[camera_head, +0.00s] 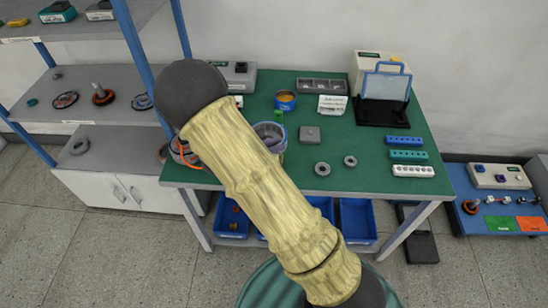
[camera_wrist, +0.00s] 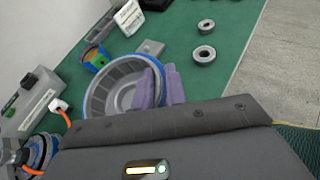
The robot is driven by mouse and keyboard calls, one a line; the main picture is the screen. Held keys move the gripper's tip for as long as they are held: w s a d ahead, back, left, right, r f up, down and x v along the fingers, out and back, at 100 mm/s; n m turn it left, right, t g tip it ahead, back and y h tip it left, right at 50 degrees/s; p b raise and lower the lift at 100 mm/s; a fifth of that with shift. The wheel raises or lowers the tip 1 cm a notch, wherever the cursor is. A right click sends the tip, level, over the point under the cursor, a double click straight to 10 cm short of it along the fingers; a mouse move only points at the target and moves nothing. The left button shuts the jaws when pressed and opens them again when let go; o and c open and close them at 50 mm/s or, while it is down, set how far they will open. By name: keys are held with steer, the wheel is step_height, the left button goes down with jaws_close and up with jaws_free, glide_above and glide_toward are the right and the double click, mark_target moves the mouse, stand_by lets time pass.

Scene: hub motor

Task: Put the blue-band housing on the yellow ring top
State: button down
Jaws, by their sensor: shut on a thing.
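The blue-band housing is a wide grey open ring with a bluish band; it shows in the wrist view (camera_wrist: 100,97) and partly behind my arm in the head view (camera_head: 264,129). My gripper (camera_wrist: 161,82) has purple fingers, shut on the housing's right wall. Whether the housing touches the table I cannot tell. A round part with a yellow-orange top and blue side (camera_head: 286,98) stands behind the housing; it also shows in the wrist view (camera_wrist: 95,55). It looks like the yellow ring top, and the housing is apart from it.
Two grey rings (camera_head: 322,168) and a grey square block (camera_head: 309,134) lie right of the housing on the green table (camera_head: 375,175). A grey box (camera_wrist: 35,102) with an orange cable is at left.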

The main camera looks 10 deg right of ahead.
steer(key=shift+f, duration=1.1)
steer(key=shift+f, duration=2.1)
steer(key=c, duration=1.4)
jaws_free()
steer(key=shift+c, duration=0.2)
steer(key=v, duration=1.2)
steer(key=shift+b, duration=0.45)
steer(key=shift+d, duration=0.1)
